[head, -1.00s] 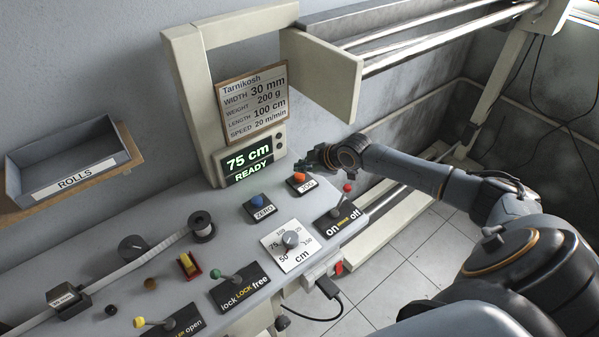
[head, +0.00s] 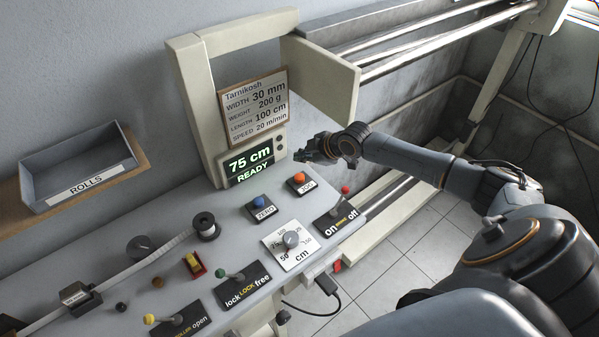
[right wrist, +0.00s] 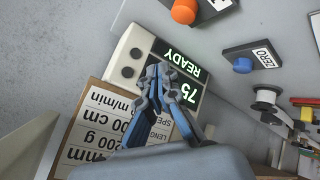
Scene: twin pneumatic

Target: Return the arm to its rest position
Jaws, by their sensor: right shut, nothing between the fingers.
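My right gripper (head: 310,150) is shut and empty in the head view. It hangs in the air above the back right of the grey console, beside the display (head: 250,161) that reads 75 cm READY. In the right wrist view the closed fingers (right wrist: 158,72) appear in front of the same display (right wrist: 172,75), upside down. The orange JOG button (head: 299,178) is below the gripper and apart from it. My right arm (head: 430,165) reaches in from the right. My left gripper is not in the frames.
The console carries a blue ZERO button (head: 258,201), a dial (head: 290,240), an on/off brake switch (head: 340,216) and a lock lever (head: 236,277). A ROLLS tray (head: 78,165) is on the left wall shelf. A beige frame panel (head: 325,78) juts out above the gripper. Open floor (head: 405,240) lies right of the console.

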